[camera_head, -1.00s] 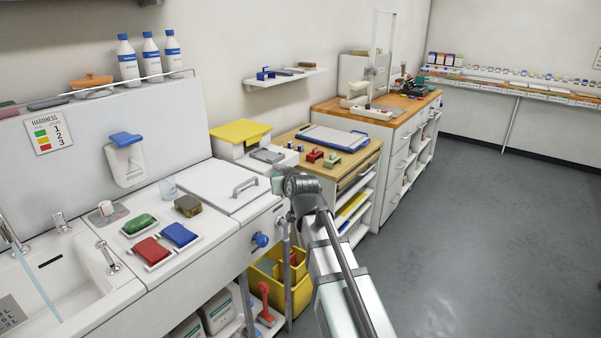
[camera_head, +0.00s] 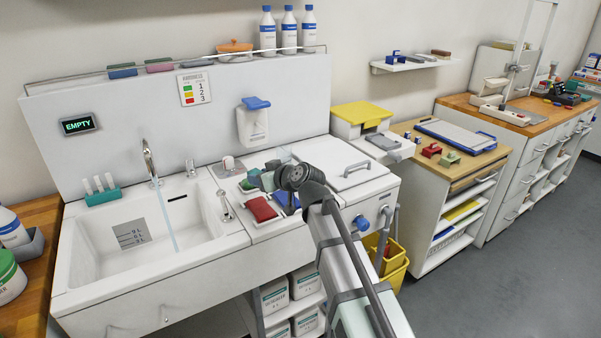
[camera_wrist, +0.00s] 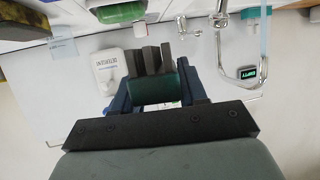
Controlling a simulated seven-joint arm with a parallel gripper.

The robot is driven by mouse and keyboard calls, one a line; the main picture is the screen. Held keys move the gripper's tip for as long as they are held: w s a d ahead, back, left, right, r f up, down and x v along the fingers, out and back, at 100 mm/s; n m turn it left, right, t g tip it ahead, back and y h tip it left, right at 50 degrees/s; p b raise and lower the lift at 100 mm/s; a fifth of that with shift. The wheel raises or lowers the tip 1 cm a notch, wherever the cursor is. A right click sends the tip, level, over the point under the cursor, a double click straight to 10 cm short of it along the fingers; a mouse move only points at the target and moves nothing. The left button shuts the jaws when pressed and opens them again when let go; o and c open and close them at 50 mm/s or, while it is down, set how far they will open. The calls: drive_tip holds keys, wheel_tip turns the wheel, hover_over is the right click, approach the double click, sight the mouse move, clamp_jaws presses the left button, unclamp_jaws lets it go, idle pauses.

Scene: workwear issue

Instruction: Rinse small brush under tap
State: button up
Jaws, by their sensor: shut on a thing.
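My gripper (camera_wrist: 155,100) is shut on the small brush, which has a dark green body (camera_wrist: 153,86) and grey bristle tufts (camera_wrist: 150,60). In the head view, my gripper (camera_head: 266,178) is partly hidden by my wrist, above the pads on the counter right of the sink; the brush is hard to make out there. The tap (camera_head: 150,160) stands at the back of the white sink (camera_head: 95,262), and a thin stream of water (camera_head: 168,225) runs from it. The tap also shows in the wrist view (camera_wrist: 222,20). The brush is apart from the stream.
A red pad (camera_head: 261,209) and a blue pad (camera_head: 282,203) lie below my gripper. A small lever (camera_head: 224,205) stands on the sink's right rim. A teal rack (camera_head: 103,196) of tubes sits at the back left. The basin's interior is open.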

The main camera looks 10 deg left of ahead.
drive_tip(key=s+a+f+n+g+y, duration=0.1)
drive_tip(key=s+a+f+n+g, duration=0.2)
drive_tip(key=s+a, duration=0.6)
drive_tip(key=s+a+f+n+g+y, duration=0.15)
drive_tip(key=s+a+n+g, duration=0.25)
drive_tip(key=s+a, duration=0.5)
drive_tip(key=w+a+f, duration=0.2)
drive_tip(key=w+a, duration=0.6)
drive_tip(key=a, duration=0.2)
drive_tip(key=shift+w+a+f, duration=0.15)
drive_tip(key=shift+a+f, duration=0.1)
drive_tip(key=shift+f, duration=0.15)
drive_tip(key=shift+h, duration=0.25)
